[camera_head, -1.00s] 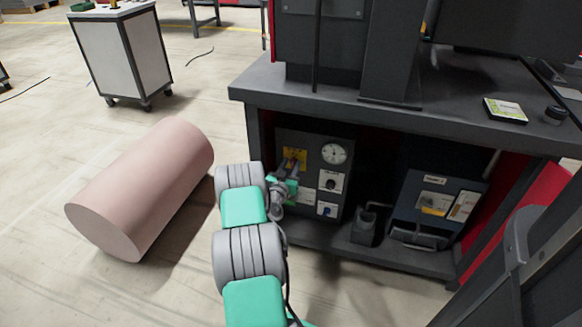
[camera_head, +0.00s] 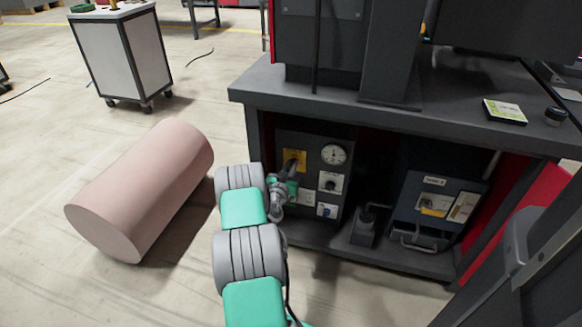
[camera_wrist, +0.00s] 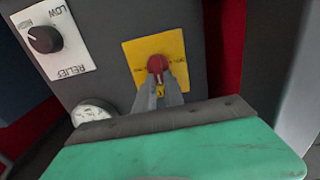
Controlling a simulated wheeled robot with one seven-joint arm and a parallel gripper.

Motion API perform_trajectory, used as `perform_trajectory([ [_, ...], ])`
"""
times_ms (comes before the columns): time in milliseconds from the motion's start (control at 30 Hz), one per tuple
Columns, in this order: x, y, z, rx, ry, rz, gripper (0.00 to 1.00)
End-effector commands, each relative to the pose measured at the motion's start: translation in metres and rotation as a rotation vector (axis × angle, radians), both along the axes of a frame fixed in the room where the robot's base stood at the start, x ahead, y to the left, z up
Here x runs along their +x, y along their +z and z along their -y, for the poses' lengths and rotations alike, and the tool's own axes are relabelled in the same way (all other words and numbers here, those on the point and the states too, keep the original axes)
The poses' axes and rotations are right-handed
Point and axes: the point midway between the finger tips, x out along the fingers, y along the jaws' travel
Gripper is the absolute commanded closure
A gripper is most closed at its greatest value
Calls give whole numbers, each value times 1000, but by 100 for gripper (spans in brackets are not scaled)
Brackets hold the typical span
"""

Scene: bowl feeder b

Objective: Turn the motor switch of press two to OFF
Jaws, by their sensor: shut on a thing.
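The motor switch is a red knob (camera_wrist: 157,65) on a yellow plate (camera_wrist: 172,50) in the wrist view. In the head view the yellow plate (camera_head: 294,158) is at the upper left of a dark control panel (camera_head: 315,150) under the bench. My gripper (camera_wrist: 158,82) is shut on the red knob, a finger on each side of it. In the head view my gripper (camera_head: 291,172) reaches the plate and hides the knob. Small marks on the plate are too blurred to read.
A black RELIEF knob (camera_wrist: 45,39) sits beside the switch plate. A round gauge (camera_head: 333,154) is on the same panel. A blue-grey box (camera_head: 408,205) stands at the right on the shelf. The bench top (camera_head: 300,95) overhangs the panel. A pink cylinder (camera_head: 140,185) lies on the floor at left.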

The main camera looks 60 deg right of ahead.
Motion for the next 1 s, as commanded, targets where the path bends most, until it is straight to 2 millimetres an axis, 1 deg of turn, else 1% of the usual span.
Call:
perform_trajectory([
  [267,0,-1,0,-5,0,-33,100],
  [467,2,-2,0,-20,0,-124,100],
  [667,5,-3,-1,-44,1,-281,100],
  [1000,9,-4,-1,-95,0,-599,100],
])
